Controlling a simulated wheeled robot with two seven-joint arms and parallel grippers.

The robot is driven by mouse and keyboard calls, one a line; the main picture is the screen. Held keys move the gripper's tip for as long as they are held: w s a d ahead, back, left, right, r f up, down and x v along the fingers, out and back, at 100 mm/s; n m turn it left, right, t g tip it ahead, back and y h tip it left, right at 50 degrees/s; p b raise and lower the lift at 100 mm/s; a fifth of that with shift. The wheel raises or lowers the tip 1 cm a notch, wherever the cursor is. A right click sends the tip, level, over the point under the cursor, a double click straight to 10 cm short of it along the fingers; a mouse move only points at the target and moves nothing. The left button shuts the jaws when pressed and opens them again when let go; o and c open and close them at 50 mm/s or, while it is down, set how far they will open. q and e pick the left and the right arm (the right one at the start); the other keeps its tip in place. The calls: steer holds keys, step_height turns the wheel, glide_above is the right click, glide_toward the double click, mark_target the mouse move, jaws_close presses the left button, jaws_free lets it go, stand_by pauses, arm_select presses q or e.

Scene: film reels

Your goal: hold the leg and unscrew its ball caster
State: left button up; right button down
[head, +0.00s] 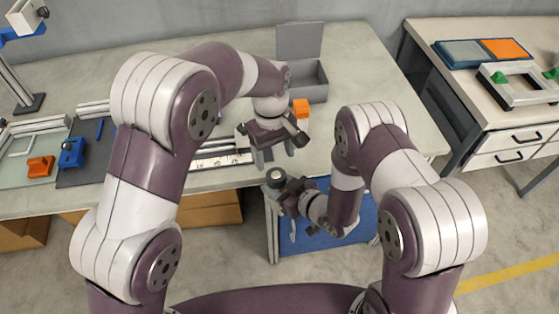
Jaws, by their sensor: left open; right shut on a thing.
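My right gripper (284,188) is shut on a dark, short, round piece with a pale round top (276,176), in the head view near the bench's front edge. This looks like the upper end of the leg with its ball caster, but it is too small to tell the two apart. Much of the held thing is hidden by the gripper. My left gripper (279,148) is open, fingers pointing down, a little above and behind the held piece. I see nothing between its fingers.
The long workbench (360,65) carries a grey open-lidded box (308,82), an orange block (301,108) and a white ruled strip (222,162). Blue and orange clamps stand at left. A blue panel (340,235) lies below my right arm. A side bench with drawers (510,150) stands right.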

mark_target(275, 174)
arm_select(q)
steer(key=shift+a+r+n, duration=0.3)
steer(key=shift+a+r, duration=0.05)
steer(key=f, duration=0.7)
steer(key=shift+s+d+f, duration=0.25)
steer(key=shift+d+f, duration=0.1)
steer(key=c, duration=1.1)
steer(key=shift+o, duration=0.2)
steer(key=shift+n, duration=1)
steer(key=shift+r, duration=0.2)
steer(key=shift+w+a+r, duration=0.1)
steer(key=shift+w+r, duration=0.05)
steer(key=shift+r, duration=0.8)
